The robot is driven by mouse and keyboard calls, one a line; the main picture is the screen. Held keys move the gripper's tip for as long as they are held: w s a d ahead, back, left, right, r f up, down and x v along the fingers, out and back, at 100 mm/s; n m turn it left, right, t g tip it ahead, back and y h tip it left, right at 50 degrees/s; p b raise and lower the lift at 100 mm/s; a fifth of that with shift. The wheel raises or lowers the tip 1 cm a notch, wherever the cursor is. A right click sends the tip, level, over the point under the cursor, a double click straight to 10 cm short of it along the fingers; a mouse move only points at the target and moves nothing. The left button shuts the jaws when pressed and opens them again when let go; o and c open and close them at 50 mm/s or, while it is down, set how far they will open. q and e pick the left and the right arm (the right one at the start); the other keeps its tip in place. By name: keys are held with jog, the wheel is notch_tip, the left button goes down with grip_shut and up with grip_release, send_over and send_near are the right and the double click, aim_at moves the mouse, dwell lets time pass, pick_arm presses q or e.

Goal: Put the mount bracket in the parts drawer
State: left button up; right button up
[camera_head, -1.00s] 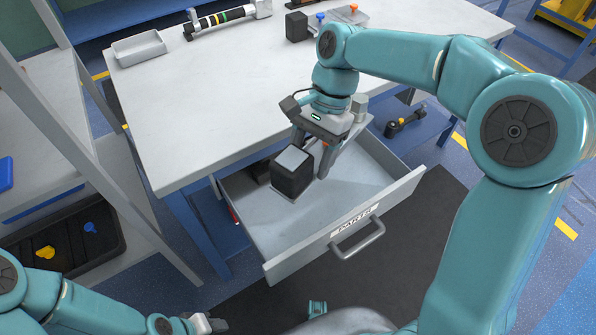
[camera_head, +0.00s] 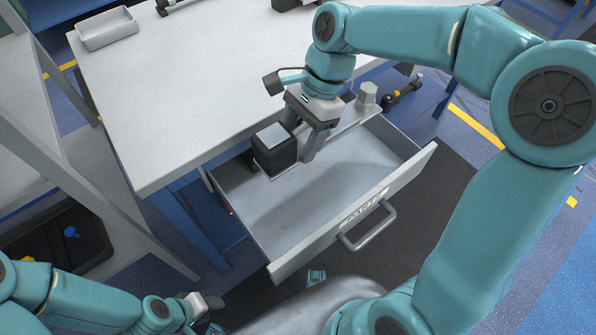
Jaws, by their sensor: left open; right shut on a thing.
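The thing in my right gripper (camera_head: 290,150), seemingly the mount bracket, shows as a dark block (camera_head: 275,152) with a light grey top. A light grey strip runs right behind the fingers to a grey peg (camera_head: 366,96); I cannot tell whether these belong to the same piece. My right gripper is shut on it, over the back part of the drawer. The open grey parts drawer (camera_head: 310,185) is pulled out below the table, with its label and handle in front. My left gripper (camera_head: 207,303) is open and empty at the bottom, outside the drawer.
The white tabletop (camera_head: 190,90) overhangs the drawer's back, with a small grey tray (camera_head: 107,29) at its far left. A shelf frame (camera_head: 75,150) stands at the left.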

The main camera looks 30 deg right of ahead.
aim_at(294, 194)
pick_arm(q)
notch_tip(294, 194, down, 6)
jog(key=b, duration=0.5)
jog(key=shift+s, duration=0.2)
pick_arm(e)
notch_tip(294, 194, down, 17)
jog(key=shift+f, duration=0.1)
jog(key=o, duration=1.5)
pick_arm(q)
jog(key=shift+r+p, duration=1.9)
jog(key=shift+r, duration=0.1)
pick_arm(e)
jog(key=v, duration=1.2)
jog(key=shift+a, duration=0.1)
